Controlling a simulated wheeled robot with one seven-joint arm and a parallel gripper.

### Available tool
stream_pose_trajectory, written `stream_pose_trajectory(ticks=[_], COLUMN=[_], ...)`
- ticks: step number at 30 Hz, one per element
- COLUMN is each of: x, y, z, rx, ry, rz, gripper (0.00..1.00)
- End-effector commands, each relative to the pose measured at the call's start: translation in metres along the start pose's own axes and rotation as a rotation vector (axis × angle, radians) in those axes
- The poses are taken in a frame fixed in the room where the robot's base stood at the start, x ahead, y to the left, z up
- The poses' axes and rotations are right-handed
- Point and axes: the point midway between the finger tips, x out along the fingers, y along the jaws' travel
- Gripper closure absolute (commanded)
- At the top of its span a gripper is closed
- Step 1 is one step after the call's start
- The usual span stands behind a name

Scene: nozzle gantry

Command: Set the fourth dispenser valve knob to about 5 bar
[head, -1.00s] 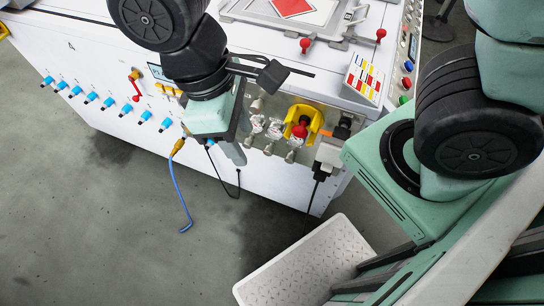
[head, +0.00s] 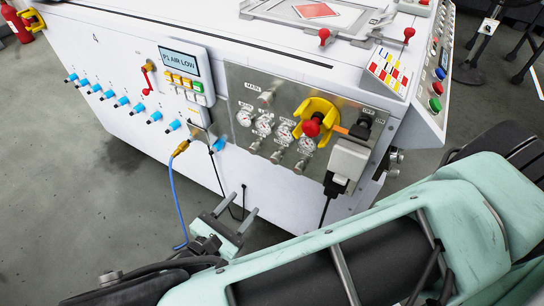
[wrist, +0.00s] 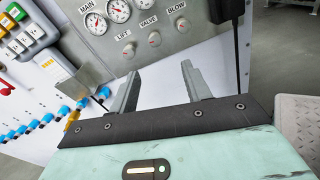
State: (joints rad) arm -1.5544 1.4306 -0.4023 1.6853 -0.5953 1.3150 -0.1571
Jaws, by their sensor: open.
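A grey panel (head: 237,88) carries a group of round gauges (head: 284,132) with small metal knobs around them. In the wrist view the labels MAIN, LIFT, VALVE and BLOW are readable. The VALVE knob (wrist: 154,38) sits between the LIFT knob (wrist: 129,50) and the BLOW knob (wrist: 181,24). A row of several blue-ended fittings (head: 122,101) runs along the machine's front, left of the panel. I cannot tell which part the task counts as fourth, nor read the needles. My gripper (head: 236,211) is open and empty below the panel, apart from the knobs; its fingers (wrist: 165,78) point toward the panel.
A yellow guard with a red knob (head: 312,128) and a grey plug (head: 347,160) with a black cable stand out at the panel's right. A blue hose (head: 177,195) hangs left of my gripper. A red handle (head: 146,78) juts out further left.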

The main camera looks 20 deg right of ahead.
Motion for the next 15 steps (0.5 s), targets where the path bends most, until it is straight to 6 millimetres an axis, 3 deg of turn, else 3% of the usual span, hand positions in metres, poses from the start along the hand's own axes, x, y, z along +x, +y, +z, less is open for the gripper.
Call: stream_pose_trajectory(ticks=[7, 15], x=[0.006, 0.055], y=[0.005, 0.006], z=[-0.007, -0.004], rx=[-0.003, -0.006], ry=[-0.046, -0.046], rz=[0.06, 0.055], gripper=[0.52, 0.52])
